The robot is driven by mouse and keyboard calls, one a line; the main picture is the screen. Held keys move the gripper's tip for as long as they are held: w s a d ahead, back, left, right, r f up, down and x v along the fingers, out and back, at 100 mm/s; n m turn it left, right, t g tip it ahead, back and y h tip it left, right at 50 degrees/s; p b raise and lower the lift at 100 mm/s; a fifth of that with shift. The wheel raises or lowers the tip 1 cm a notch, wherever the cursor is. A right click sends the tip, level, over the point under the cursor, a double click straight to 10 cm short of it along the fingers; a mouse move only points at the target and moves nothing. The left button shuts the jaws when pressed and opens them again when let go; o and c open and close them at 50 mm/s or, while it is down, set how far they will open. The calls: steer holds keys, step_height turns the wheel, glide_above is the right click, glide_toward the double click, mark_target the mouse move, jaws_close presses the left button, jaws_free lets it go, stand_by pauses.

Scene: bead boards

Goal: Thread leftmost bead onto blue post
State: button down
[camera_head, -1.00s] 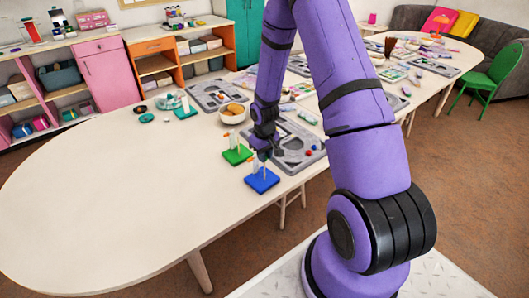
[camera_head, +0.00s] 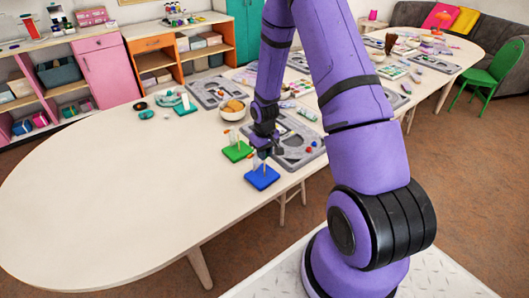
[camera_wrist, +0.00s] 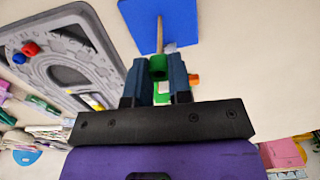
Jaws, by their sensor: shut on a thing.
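My gripper (camera_wrist: 157,80) is shut on a green bead (camera_wrist: 158,66), held between its two blue fingers. The blue board (camera_wrist: 183,22) is just beyond the fingertips in the wrist view. Its thin wooden post (camera_wrist: 160,36) lines up with the bead; I cannot tell whether the bead is around the post or only at its tip. In the head view my gripper (camera_head: 263,152) is over the blue board (camera_head: 262,180), and the bead is too small to make out there.
A green board (camera_head: 237,152) with upright posts stands close behind the blue one. A grey tray (camera_head: 312,155) with red and blue beads lies to the right. A bowl (camera_head: 233,114) stands behind. The table's left part (camera_head: 110,200) is clear.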

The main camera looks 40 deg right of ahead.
steer(key=shift+f, duration=1.35)
stand_by(0.5)
steer(key=c, duration=1)
jaws_free()
steer(key=shift+o, duration=0.2)
step_height(320, 180, up, 11)
steer(key=shift+f, duration=0.1)
